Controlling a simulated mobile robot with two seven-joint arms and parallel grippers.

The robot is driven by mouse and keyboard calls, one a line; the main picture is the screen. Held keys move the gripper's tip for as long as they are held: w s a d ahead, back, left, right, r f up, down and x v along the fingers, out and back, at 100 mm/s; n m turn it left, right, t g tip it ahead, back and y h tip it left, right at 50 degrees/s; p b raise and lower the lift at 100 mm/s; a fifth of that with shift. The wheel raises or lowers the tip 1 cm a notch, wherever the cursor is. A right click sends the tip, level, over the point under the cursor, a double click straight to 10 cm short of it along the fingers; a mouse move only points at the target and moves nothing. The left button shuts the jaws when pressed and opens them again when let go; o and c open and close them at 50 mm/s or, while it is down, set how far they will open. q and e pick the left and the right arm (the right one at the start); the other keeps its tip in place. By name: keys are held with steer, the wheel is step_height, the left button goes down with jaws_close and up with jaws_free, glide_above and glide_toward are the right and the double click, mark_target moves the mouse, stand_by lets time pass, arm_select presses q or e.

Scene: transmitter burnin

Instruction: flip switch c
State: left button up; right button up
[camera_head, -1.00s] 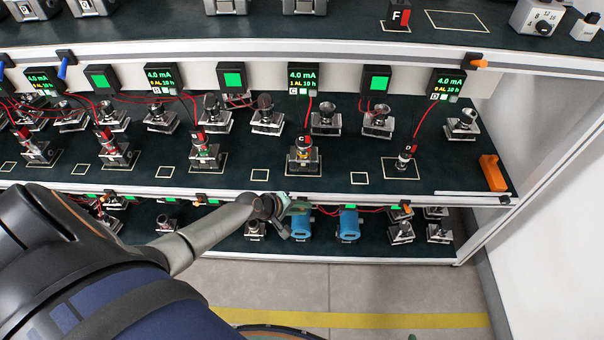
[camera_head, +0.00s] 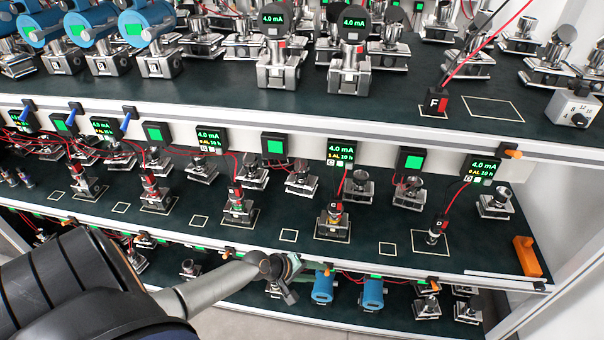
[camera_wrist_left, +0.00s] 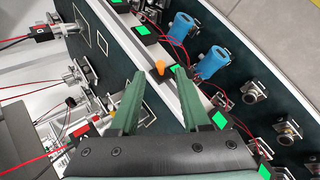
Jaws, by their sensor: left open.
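A small orange lever on a black mount (camera_head: 328,270) sits on the middle shelf's front rail, in front of the module with the C display (camera_head: 341,153). I take it as switch c; no label on it is readable. My left gripper (camera_head: 293,268) is just left of it in the head view, seen mostly from behind. In the left wrist view, its two green fingers (camera_wrist_left: 158,74) are open and empty, and the orange lever (camera_wrist_left: 159,67) shows between or beyond their tips. I cannot tell whether they touch it. My right gripper is not in view.
Blue cylindrical devices (camera_head: 322,289) stand on the lower shelf, just beyond the rail. Socket C (camera_head: 333,220) and socket D (camera_head: 436,231), with red cables, stand on the middle shelf. An orange block (camera_head: 526,255) is at that shelf's right end. The upper shelf's rail overhangs above.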

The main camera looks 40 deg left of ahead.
arm_select(q)
steer(key=p+v, duration=0.1)
steer(key=v, duration=0.5)
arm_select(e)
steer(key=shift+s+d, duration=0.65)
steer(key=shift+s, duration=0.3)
arm_select(q)
steer(key=shift+s+r, duration=0.1)
steer(key=shift+s, duration=0.05)
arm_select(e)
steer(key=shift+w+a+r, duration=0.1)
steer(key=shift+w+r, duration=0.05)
arm_select(q)
steer(key=s+d+r+m+p, duration=0.3)
steer(key=s+d+r+m, duration=0.1)
steer(key=d+m, duration=0.3)
steer(key=s+d+r+m+y+p, duration=0.1)
steer(key=s+d+r+m+p, duration=0.2)
steer(key=s+d+m, duration=0.4)
steer(key=shift+d+r+m+t+p, duration=0.4)
steer(key=shift+d+r+m, duration=0.1)
steer(key=shift+d+m, duration=0.4)
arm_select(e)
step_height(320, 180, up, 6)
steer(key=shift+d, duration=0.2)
